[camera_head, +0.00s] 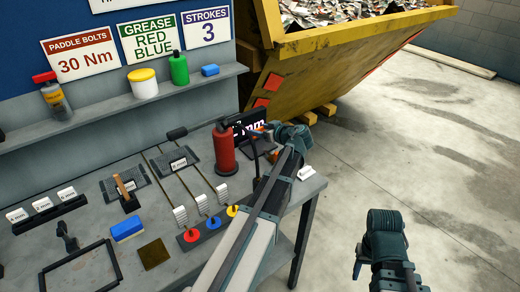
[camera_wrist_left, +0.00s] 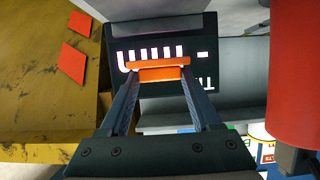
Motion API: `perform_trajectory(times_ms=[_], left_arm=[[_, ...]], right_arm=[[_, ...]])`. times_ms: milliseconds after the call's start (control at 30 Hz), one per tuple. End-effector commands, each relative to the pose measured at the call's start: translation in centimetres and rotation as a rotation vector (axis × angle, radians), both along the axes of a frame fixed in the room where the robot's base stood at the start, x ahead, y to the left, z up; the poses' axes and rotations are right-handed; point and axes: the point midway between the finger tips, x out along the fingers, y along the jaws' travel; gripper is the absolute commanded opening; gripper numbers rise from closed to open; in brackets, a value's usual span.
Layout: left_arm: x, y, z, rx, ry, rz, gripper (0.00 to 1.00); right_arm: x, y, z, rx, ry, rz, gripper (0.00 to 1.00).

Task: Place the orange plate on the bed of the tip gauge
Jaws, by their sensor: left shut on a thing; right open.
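My left gripper (camera_head: 268,130) is shut on the orange plate (camera_wrist_left: 160,74), which lies across its fingertips in the left wrist view. The tip gauge (camera_head: 238,122) stands at the far right part of the bench, with a dark display showing lit "mm" characters. In the left wrist view the plate is in front of the gauge's display (camera_wrist_left: 193,50) and covers part of its lit marks. The gauge's bed is mostly hidden by my gripper, and I cannot tell whether the plate touches it. My right gripper (camera_head: 383,236) is open and off the bench, over the floor.
A red cylinder (camera_head: 224,150) stands just left of the gauge and close to my left gripper. White tags (camera_head: 306,172) lie at the bench's right edge. Rods, coloured knobs and a blue block (camera_head: 127,229) occupy the bench. A yellow skip (camera_head: 345,42) stands behind.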

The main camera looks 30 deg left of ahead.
Motion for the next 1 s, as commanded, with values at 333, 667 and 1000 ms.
perform_trajectory(times_ms=[333,667,1000], left_arm=[[0.0,0.0,-2.2,0.000,0.000,0.000,0.01],[0.0,0.0,-5.8,0.001,0.000,0.000,0.01],[0.0,0.0,-5.8,0.000,0.000,0.000,0.01]], right_arm=[[0.0,0.0,-2.2,0.000,0.000,0.000,0.50],[0.0,0.0,-5.9,0.000,0.000,0.000,0.50],[0.0,0.0,-5.8,0.000,0.000,0.000,0.50]])
